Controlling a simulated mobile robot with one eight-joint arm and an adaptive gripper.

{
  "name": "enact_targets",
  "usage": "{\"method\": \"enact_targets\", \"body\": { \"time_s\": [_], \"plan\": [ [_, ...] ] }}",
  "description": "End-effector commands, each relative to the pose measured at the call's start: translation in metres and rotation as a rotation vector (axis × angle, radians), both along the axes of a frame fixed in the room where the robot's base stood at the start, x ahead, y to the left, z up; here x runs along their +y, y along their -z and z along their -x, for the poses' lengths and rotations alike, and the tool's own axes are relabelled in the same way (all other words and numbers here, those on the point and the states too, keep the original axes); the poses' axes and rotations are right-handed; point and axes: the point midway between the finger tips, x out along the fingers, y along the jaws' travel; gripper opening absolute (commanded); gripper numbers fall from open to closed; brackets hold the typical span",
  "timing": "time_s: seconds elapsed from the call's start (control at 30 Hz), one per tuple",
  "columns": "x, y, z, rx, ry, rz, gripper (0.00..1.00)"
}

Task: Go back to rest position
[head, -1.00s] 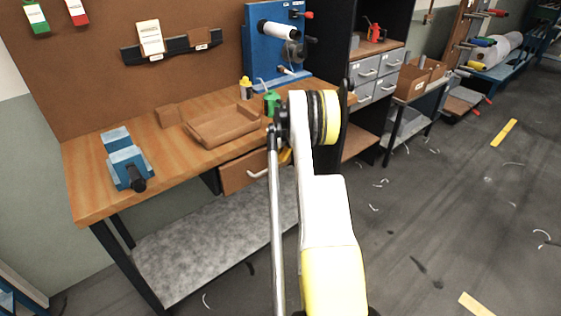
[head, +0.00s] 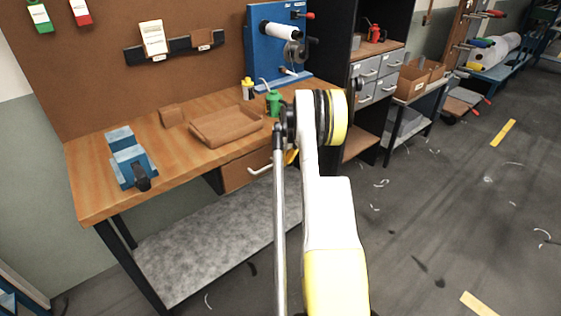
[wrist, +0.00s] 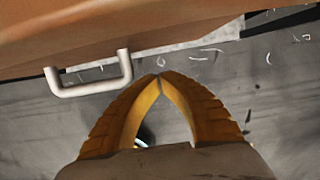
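My gripper shows in the wrist view (wrist: 160,77). Its two yellow fingers meet at the tips, and nothing is seen between them. The gripper hangs over the floor close to the front of the workbench (head: 100,187). The bench drawer's light handle (wrist: 88,77) lies to the left of the fingertips and apart from them. In the head view the drawer (head: 243,171) is just left of my arm, and my gripper is mostly hidden behind the arm, with only a bit of yellow showing.
On the bench are a blue vise (head: 131,160), a brown tray (head: 226,127), a green oil can (head: 273,102) and a yellow bottle (head: 247,89). A blue loom-like machine (head: 262,45) stands at the back. Grey drawers (head: 376,80) stand to the right.

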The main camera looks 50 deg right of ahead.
Motion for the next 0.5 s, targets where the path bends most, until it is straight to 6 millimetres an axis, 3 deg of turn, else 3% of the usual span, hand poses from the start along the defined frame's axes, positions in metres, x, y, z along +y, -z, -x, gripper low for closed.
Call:
{"method": "enact_targets", "body": {
  "time_s": [0.2,0.5],
  "plan": [
    [0.003,-0.055,0.014,0.0,0.0,0.0,0.0],
    [0.005,-0.095,0.024,0.0,0.0,-0.001,0.0]
  ]
}}
